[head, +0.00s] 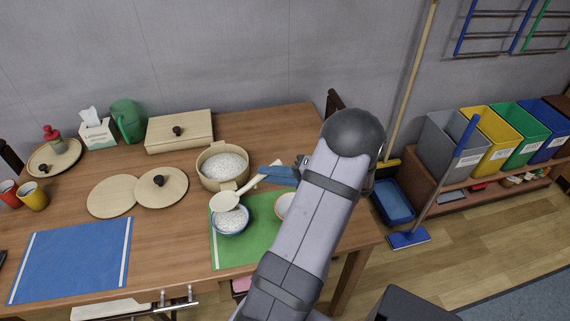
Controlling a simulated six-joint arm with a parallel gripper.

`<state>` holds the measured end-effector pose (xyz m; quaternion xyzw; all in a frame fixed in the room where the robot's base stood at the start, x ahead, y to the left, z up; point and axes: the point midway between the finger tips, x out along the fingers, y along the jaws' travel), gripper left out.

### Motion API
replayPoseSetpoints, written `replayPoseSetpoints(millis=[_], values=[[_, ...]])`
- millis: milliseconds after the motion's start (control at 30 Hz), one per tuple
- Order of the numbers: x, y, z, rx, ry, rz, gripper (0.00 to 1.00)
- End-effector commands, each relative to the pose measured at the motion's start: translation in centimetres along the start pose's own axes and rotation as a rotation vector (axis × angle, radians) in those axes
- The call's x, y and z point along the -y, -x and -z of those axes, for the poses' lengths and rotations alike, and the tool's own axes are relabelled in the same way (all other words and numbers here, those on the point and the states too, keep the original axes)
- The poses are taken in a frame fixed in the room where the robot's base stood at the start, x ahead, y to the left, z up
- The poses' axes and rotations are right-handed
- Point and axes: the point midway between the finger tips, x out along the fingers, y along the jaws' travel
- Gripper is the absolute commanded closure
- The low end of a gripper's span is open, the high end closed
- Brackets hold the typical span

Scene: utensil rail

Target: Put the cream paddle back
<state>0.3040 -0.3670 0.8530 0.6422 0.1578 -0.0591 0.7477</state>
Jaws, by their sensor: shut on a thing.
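The cream paddle (224,201) is held in the air, its round head over the far rim of a blue-rimmed bowl of white rice (231,222). Its handle runs up and right to my gripper (268,174), whose blue fingers are shut on it. My forearm hides part of the gripper. Behind the paddle stands a pale round pot (210,181) full of white rice. I cannot tell whether the paddle touches the bowl or pot.
A green mat (230,256) lies under the bowl, with another bowl (281,207) partly behind my arm. A metal fixture (176,303) shows at the table's front edge. Round lids (160,195) lie left of the pot. A blue mat (70,262) is bare.

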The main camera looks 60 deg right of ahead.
Motion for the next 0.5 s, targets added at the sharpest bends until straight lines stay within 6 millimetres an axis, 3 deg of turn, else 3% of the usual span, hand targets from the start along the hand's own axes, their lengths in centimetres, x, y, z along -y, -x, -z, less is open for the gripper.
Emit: replayPoseSetpoints(millis=[100, 300, 400, 500], values=[[-0.1, 0.6, -5.7, 0.174, -0.054, 0.023, 1.00], [0.5, 3.5, -13.7, 0.468, -0.154, 0.062, 1.00], [1.1, 5.1, -16.2, 0.584, -0.194, 0.078, 1.00], [1.9, 6.2, -17.6, 0.660, -0.221, 0.089, 1.00]])
